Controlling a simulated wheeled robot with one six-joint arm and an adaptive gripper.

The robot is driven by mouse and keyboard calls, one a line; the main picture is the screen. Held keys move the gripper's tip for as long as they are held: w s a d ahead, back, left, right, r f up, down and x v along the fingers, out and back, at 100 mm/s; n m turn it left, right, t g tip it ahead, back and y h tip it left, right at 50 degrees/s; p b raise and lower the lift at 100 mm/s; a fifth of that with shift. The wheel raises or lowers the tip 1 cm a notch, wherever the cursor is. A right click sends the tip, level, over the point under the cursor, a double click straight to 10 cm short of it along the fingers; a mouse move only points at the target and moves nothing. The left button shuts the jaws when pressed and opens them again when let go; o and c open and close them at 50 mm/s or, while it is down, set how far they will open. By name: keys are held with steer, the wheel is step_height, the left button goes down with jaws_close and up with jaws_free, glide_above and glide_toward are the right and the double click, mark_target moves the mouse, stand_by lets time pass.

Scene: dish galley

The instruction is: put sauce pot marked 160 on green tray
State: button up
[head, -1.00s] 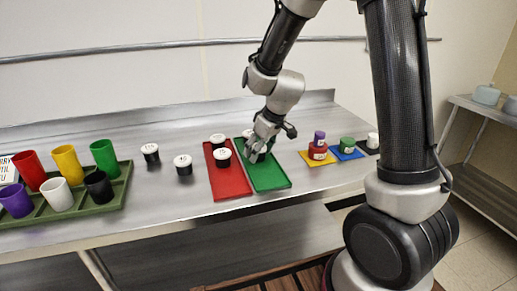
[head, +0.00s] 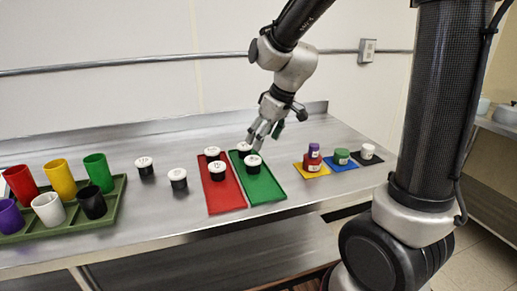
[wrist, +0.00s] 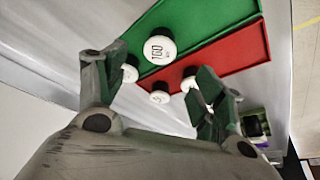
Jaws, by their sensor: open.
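The sauce pot marked 160 (wrist: 160,46) is black with a white lid. It stands upright on the green tray (wrist: 205,14), apart from my gripper. In the head view it appears to be the front pot (head: 253,163) on the green tray (head: 268,190). A second white-lidded pot (head: 243,149) stands behind it on that tray, partly hidden by a finger in the wrist view (wrist: 130,73). My gripper (head: 262,136) is open and empty above the back part of the green tray. Its fingers (wrist: 162,62) show spread in the wrist view.
The red tray (head: 227,196) beside it holds two pots. Two loose pots (head: 144,165) (head: 178,178) stand left of it. A green rack (head: 70,226) of coloured cups is at far left. Yellow, blue and black mats with small jars (head: 341,157) lie right.

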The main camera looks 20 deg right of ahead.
steer(key=s+d+r+m+h, duration=0.1)
steer(key=s+d+r+m, duration=0.1)
steer(key=s+d, duration=0.2)
steer(key=s+d+r+m, duration=0.2)
steer(key=s+d+r, duration=0.1)
steer(key=s, duration=0.8)
steer(key=s+d+r+m+h, duration=0.1)
steer(key=s+d+r+m, duration=0.1)
steer(key=s+d, duration=0.3)
steer(key=s, duration=0.3)
steer(key=shift+d+r+m+h, duration=0.3)
steer(key=shift+r+m, duration=0.05)
steer(key=shift+m, duration=0.05)
